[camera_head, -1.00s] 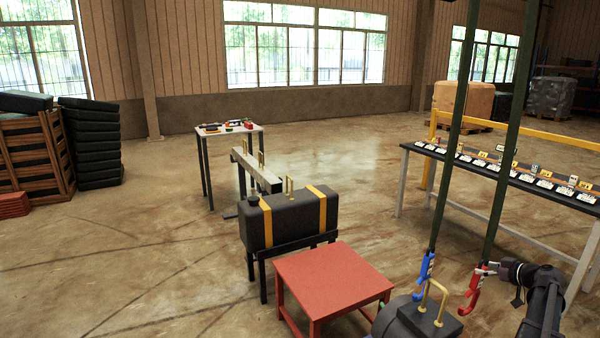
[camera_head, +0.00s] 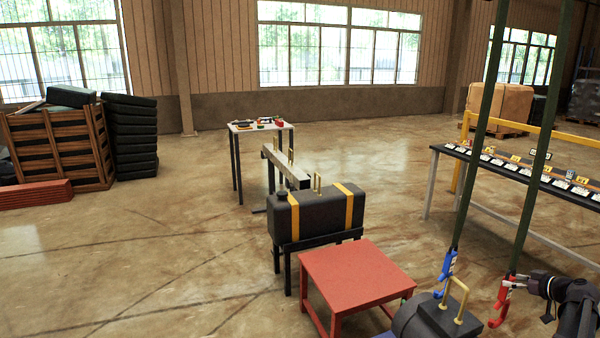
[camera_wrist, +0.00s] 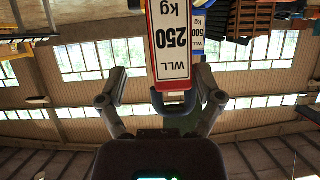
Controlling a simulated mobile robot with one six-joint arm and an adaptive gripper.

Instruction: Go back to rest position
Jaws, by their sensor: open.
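My gripper (camera_head: 518,283) is at the lower right of the head view, beside the red hook (camera_head: 494,313) that hangs on a green strap (camera_head: 535,190). The wrist view is upside down and shows my gripper (camera_wrist: 160,82) with its two fingers spread. The red hook's white label (camera_wrist: 169,40), reading WLL 250 kg, stands between the fingers there. Whether a finger touches it I cannot tell. A blue hook (camera_head: 447,266) hangs on the other green strap (camera_head: 475,150), left of the red one. Behind the red label, a 500 kg label shows in the wrist view (camera_wrist: 204,22).
A dark cylinder with a yellow handle (camera_head: 458,300) is close below the hooks. A red table (camera_head: 355,273) and a black tank with yellow bands (camera_head: 320,215) stand left of it. A long bench (camera_head: 525,170) is on the right.

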